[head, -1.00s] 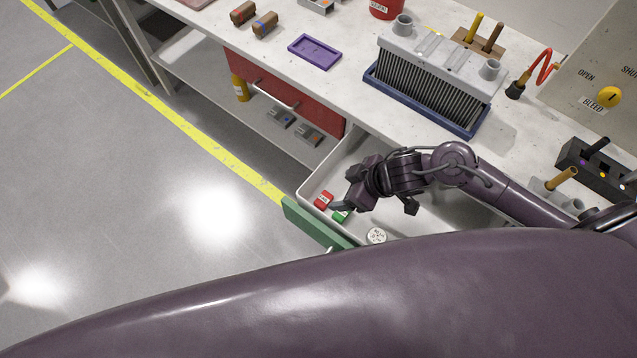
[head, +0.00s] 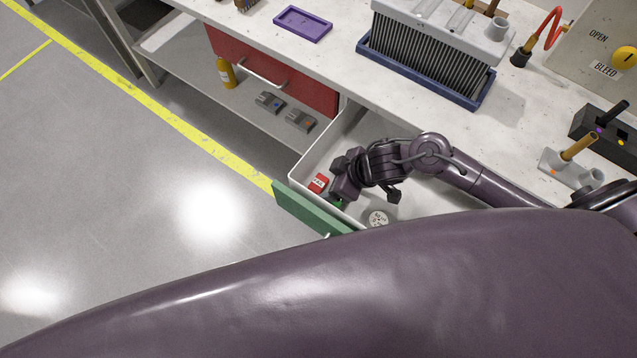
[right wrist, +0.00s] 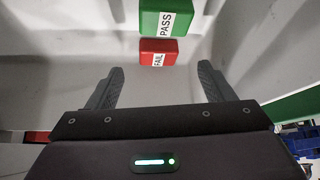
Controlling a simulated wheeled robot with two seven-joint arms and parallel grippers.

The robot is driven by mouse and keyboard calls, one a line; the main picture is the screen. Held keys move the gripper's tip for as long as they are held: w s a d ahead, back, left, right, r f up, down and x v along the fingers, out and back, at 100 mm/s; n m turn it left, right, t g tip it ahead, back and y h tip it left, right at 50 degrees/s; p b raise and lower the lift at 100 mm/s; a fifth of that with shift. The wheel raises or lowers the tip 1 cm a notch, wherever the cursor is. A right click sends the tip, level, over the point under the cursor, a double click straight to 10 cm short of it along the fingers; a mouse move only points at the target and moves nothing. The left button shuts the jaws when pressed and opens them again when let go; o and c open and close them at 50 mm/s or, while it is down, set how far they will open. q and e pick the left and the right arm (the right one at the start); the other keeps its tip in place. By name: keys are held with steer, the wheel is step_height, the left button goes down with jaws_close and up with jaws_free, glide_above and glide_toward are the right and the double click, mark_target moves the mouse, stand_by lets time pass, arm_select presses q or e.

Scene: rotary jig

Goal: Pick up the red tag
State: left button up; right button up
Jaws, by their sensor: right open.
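The red tag (head: 318,183), a small block labelled FAIL, lies in the open drawer (head: 307,208) near its green front. In the right wrist view the red tag (right wrist: 157,53) lies just beyond and between my open fingertips, with nothing held. The green tag (right wrist: 165,20), labelled PASS, is right beside it. My right gripper (head: 341,182) is low in the drawer, to the right of the red tag in the head view, and mostly covers the green tag there. My left gripper is out of view.
A white round disc (head: 377,219) lies in the drawer near my right forearm. The drawer walls are close around the gripper. The worktop above carries a finned block in a blue tray (head: 476,101) and a purple tray (head: 303,23). A shut red drawer (head: 300,80) is at left.

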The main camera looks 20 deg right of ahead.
mark_target(319, 183)
steer(key=x, duration=0.4)
steer(key=shift+w+a+f, duration=0.1)
steer(key=shift+w+f, duration=0.1)
steer(key=shift+w, duration=0.1)
steer(key=c, duration=1)
